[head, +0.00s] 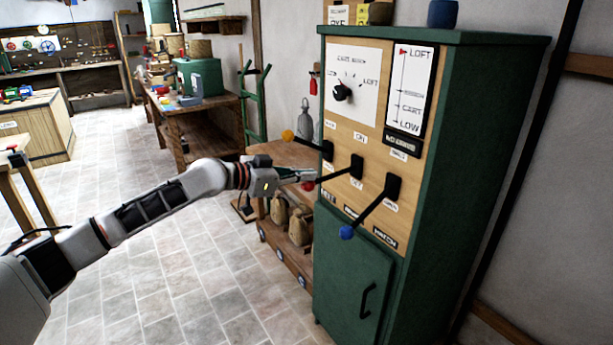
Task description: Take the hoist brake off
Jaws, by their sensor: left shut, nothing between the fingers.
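A green cabinet (470,150) carries a wooden control panel with three black levers. The left lever has a yellow-orange knob (288,135) and sticks out slightly upward. The middle lever has a red knob (308,186) and sticks out slightly downward. The right lever has a blue knob (347,232) and points more steeply down. Small labels sit above and below the levers; I cannot clearly read which is the hoist brake. My left gripper (312,175) is shut and empty, its fingertips beside the red knob, just above it in the picture; contact is unclear. My right gripper is out of view.
Above the levers are a dial with a black knob (342,92) and a LOFT-to-LOW scale (410,85). A low wooden bench (285,153) with sacks (300,225) stands behind my gripper. The tiled floor at left is clear.

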